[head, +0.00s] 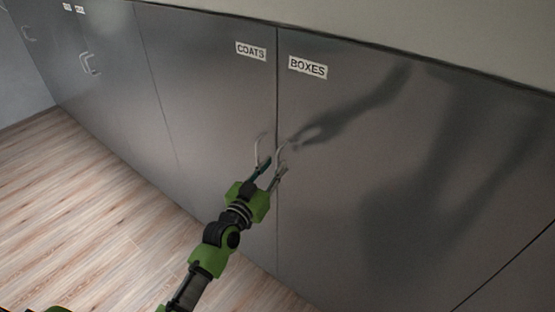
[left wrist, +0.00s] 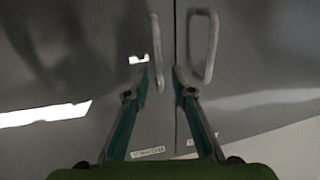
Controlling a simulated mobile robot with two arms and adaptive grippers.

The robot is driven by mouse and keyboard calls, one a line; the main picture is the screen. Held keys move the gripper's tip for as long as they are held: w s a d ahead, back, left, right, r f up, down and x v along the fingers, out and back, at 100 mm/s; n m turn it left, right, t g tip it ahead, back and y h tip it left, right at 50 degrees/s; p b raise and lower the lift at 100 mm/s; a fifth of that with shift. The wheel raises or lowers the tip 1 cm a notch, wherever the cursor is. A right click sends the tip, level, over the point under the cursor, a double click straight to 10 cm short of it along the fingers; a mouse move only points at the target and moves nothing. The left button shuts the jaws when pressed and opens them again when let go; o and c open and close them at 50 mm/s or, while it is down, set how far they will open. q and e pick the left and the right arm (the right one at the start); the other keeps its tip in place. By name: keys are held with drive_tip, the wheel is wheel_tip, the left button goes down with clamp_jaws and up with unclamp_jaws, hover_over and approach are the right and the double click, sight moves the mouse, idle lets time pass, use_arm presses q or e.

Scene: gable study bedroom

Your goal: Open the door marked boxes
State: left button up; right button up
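The grey door marked BOXES (head: 400,160) is closed, its white label (head: 307,67) near the top. Its curved metal handle (head: 281,153) stands by the seam with the door marked COATS (head: 205,110). My left gripper (head: 272,173) is open at the handles, fingers pointing at the doors. In the left wrist view, which is turned over with the labels low, the boxes handle (left wrist: 157,50) lies between and just beyond the open fingertips (left wrist: 160,78). Whether the fingers reach around it I cannot tell. My right gripper is out of view.
The coats handle (left wrist: 203,45) stands close beside the boxes handle, just across the seam. More closed grey doors with a handle (head: 89,63) run off to the left. The wooden floor (head: 80,220) in front is clear. Arm shadows fall on the boxes door.

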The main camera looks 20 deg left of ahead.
sight(277, 162)
use_arm(q)
drive_tip(key=shift+w+d, duration=0.2)
drive_tip(key=shift+w, duration=1.4)
clamp_jaws()
